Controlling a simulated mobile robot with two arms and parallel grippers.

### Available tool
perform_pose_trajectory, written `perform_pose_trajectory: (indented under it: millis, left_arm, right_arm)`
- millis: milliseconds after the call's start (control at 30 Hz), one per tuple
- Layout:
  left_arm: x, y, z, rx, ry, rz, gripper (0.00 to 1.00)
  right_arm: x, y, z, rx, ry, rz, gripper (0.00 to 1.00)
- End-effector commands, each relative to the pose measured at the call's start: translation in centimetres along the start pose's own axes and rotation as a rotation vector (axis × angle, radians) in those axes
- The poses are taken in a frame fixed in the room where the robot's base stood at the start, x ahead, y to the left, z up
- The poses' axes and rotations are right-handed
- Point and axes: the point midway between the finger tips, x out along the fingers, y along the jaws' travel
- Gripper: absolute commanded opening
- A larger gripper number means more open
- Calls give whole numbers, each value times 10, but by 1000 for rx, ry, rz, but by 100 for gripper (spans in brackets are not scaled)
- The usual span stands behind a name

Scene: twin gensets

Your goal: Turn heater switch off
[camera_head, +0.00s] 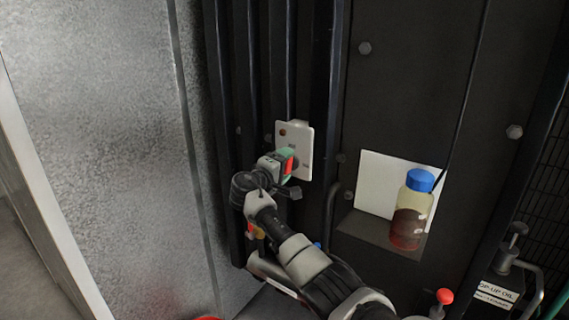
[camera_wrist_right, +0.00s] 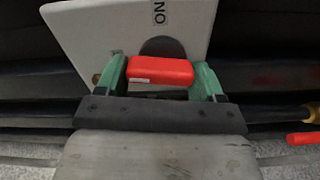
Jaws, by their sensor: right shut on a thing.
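The heater switch is a white plate (camera_head: 305,140) on the dark ribbed wall, with a red handle (camera_head: 289,165) low on it. In the right wrist view the red handle (camera_wrist_right: 160,70) sits between the green fingers, in front of a dark round base on the white plate (camera_wrist_right: 100,35). The letters "ON" show on the plate beside the base. My right gripper (camera_head: 284,163) is at the plate and shut on the red handle; its fingers also show in the right wrist view (camera_wrist_right: 163,80). The gripper partly hides the switch in the head view. My left gripper is not in view.
A bottle with a blue cap (camera_head: 413,210) and dark red liquid stands in a recess to the right. A red knob (camera_head: 445,296) and a labelled oil pump (camera_head: 498,285) are lower right. A grey speckled panel (camera_head: 100,130) fills the left.

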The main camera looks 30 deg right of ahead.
Motion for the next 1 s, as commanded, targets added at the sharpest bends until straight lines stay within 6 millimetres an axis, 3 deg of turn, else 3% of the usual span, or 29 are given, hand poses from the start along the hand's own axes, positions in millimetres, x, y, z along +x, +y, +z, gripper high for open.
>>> perform_pose_trajectory:
  millis: [300, 867, 900, 1000]
  left_arm:
    - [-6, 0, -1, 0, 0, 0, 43]
    - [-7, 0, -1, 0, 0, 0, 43]
    - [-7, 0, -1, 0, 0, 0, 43]
    - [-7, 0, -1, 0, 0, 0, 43]
  right_arm:
    - [0, -1, 0, -136, -1, -2, 44]
    - [0, -2, 0, -169, -1, -2, 44]
    - [0, -2, 0, -169, -1, -2, 70]
    - [0, -2, 0, -168, -1, -2, 85]
